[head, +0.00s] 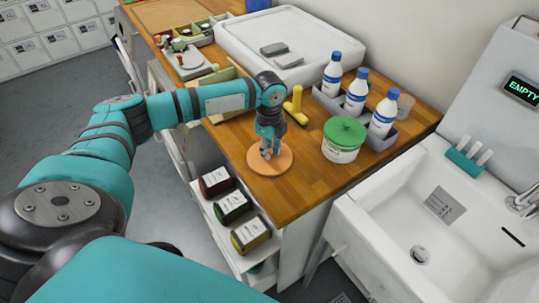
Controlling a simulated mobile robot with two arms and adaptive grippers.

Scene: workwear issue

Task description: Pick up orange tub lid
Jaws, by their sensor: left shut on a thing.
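The orange tub lid (284,163) is a flat round disc at the front edge of the wooden counter (318,178). My left gripper (268,153) points down over the middle of the lid and is shut on it, hiding part of its centre. I cannot tell whether the lid is lifted clear of the counter. My right gripper is not in view.
A white tub with a green lid (344,132) stands right of the orange lid. Blue-capped bottles (332,74) sit in a grey holder behind it. A yellow tool (296,105) lies behind my gripper. A sink (440,220) is right.

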